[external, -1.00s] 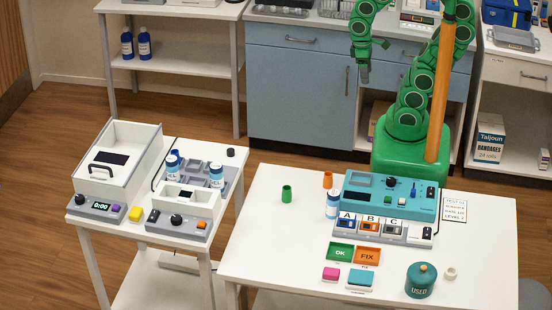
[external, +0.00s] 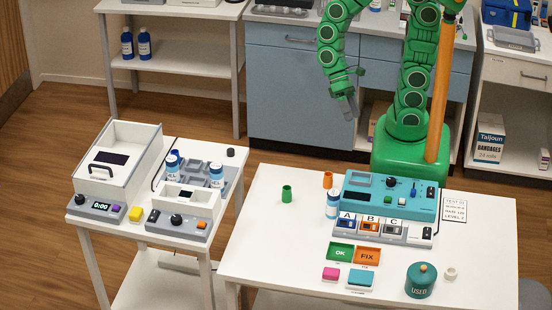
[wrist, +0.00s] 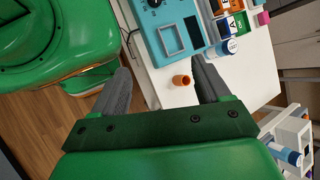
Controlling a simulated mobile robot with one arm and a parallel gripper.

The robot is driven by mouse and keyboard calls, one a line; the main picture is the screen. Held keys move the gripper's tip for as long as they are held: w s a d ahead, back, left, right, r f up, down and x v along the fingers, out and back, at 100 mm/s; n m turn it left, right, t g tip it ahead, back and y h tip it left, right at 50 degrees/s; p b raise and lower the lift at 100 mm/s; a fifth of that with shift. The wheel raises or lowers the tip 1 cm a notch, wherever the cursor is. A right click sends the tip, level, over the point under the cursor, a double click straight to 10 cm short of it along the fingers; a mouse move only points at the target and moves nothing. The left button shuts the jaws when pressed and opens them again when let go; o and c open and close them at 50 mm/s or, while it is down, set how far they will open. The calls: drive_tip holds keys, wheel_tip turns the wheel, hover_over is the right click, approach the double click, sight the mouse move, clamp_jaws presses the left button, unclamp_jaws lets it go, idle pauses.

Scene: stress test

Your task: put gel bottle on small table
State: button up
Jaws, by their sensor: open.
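A white and blue gel bottle (external: 332,205) stands upright on the larger white table (external: 265,240), beside the left end of the teal device. It also shows in the wrist view (wrist: 228,47). The small table (external: 103,229) stands to the left and holds two similar bottles, one in a grey rack (external: 216,174) and one at its left (external: 172,163). My gripper (external: 350,106) hangs behind the larger table, apart from every bottle. In the wrist view my gripper (wrist: 162,88) is open with nothing held.
An orange cup (external: 328,180) and a green cup (external: 287,193) stand near the gel bottle. The teal device (external: 390,195) stands to its right. The larger table's left front is clear. A floor gap separates the two tables.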

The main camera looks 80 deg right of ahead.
drive_tip(key=w+a+f+m+g+y, duration=0.2)
drive_tip(key=a+f+m+y, duration=0.25)
drive_tip(key=a, duration=0.85)
drive_tip(key=m+t+y, duration=0.1)
drive_tip(key=m+y, duration=0.1)
drive_tip(key=m, duration=0.4)
approach(335, 207)
drive_tip(key=shift+s+a+r, duration=0.2)
drive_tip(key=shift+s+a, duration=0.15)
drive_tip(key=shift+s, duration=0.2)
drive_tip(key=shift+a+f+m, duration=0.3)
drive_tip(key=shift+f+m, duration=0.15)
drive_tip(key=shift+f, duration=0.2)
drive_tip(key=shift+t, duration=0.3)
drive_tip(key=shift+x, duration=3.85)
drive_tip(key=c, duration=1.2)
drive_tip(key=shift+r, duration=0.2)
drive_tip(key=shift+r, duration=4.8)
